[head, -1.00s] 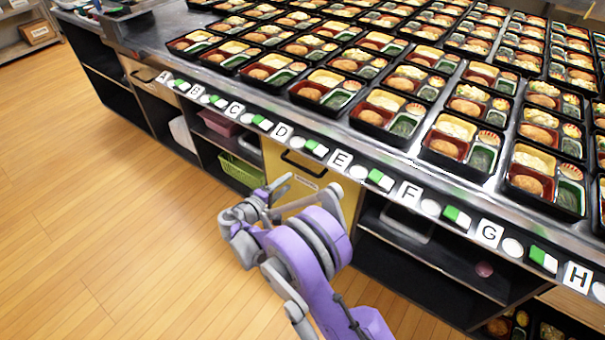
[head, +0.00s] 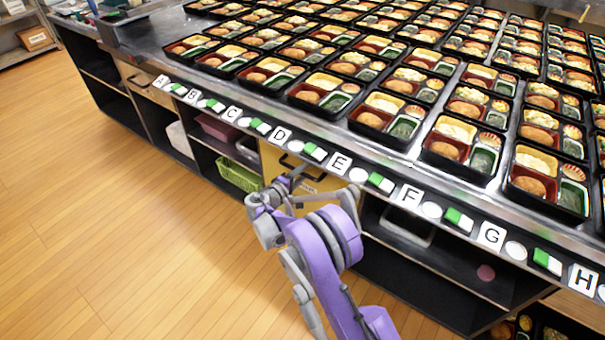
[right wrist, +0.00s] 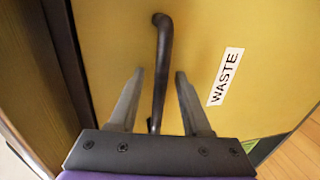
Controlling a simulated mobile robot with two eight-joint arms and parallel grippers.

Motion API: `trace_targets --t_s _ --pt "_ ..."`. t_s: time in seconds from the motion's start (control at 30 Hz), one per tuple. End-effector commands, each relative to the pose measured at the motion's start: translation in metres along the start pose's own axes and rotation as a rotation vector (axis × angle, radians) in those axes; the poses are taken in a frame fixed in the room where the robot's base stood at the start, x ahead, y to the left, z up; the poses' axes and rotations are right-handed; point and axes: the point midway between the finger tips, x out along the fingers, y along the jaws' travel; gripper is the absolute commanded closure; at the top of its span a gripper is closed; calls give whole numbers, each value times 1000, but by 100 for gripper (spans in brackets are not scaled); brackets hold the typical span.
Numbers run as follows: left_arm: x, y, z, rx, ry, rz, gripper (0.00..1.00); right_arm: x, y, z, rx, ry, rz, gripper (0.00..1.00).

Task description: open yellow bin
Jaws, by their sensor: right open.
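The yellow bin front (head: 272,160) sits under the counter between the shelf with the green basket and an open black shelf. In the right wrist view its yellow panel (right wrist: 110,30) fills most of the picture, with a "WASTE" label (right wrist: 225,76). The black handle (right wrist: 161,60) runs between the two fingers of my right gripper (right wrist: 158,80). The fingers are apart on either side of the handle, with a gap on each side. In the head view my right gripper (head: 288,180) is at the bin front and covers part of the handle (head: 300,168). My left gripper is not in view.
The counter edge (head: 385,180) with lettered labels runs above the bin. Many bento trays (head: 400,125) cover the counter. A green basket (head: 238,175) stands left of the bin, and open shelves (head: 430,270) lie to the right. The wooden floor (head: 110,230) is clear.

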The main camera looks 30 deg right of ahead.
Motion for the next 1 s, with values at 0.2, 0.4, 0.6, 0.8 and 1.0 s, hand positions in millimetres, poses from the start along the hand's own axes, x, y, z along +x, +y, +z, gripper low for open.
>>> trace_targets --t_s 0.2,0.4,0.6,0.8,1.0 --pt "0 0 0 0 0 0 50 0 0 0 0 0 0 75" --pt "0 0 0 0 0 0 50 0 0 0 0 0 0 100" --pt "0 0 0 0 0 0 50 -1 0 0 0 0 0 100" --pt "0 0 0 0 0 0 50 -1 0 0 0 0 0 100" --pt "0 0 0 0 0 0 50 -1 0 0 0 0 0 100"
